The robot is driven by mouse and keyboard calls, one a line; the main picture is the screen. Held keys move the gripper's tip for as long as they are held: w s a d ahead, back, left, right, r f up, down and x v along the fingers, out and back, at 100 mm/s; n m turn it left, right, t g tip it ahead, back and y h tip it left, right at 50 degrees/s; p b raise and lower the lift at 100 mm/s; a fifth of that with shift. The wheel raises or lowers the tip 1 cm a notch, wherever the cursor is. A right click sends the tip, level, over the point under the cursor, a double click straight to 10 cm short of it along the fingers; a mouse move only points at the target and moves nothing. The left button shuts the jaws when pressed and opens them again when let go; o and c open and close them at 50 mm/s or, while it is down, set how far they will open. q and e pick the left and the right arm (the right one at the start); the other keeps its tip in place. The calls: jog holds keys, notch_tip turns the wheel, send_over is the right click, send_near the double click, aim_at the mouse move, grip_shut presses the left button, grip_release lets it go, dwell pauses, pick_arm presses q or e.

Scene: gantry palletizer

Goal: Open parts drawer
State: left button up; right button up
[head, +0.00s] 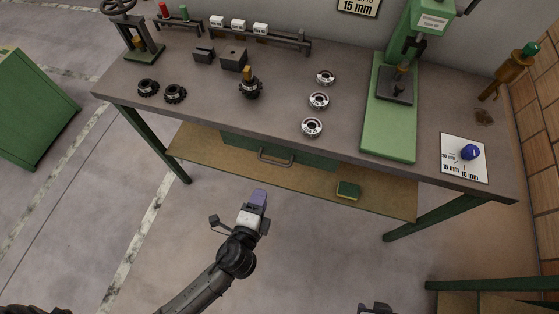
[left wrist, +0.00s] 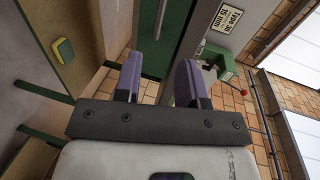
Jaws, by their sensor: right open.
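The green parts drawer (head: 240,145) hangs under the workbench top and looks shut. Its metal bar handle (head: 275,161) is on the front. My left gripper (head: 258,198) is in front of and below the drawer, apart from the handle. In the left wrist view its two purple fingers (left wrist: 158,80) are spread with nothing between them. A dark green face, seemingly the drawer front (left wrist: 157,38), shows beyond them. Only part of my right gripper (head: 375,308) shows at the bottom edge of the head view, far from the drawer.
The workbench top (head: 200,90) carries gears, ring parts (head: 319,101) and a green press (head: 389,125). A yellow-green sponge (head: 348,190) lies on the lower shelf (head: 390,197). A green cabinet (head: 35,105) stands at left. The floor before the bench is clear.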

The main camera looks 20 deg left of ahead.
aim_at(274, 162)
pick_arm(q)
jog(key=shift+b+x, duration=1.1)
jog(key=shift+x, duration=5.85)
jog(key=c, duration=0.6)
grip_shut()
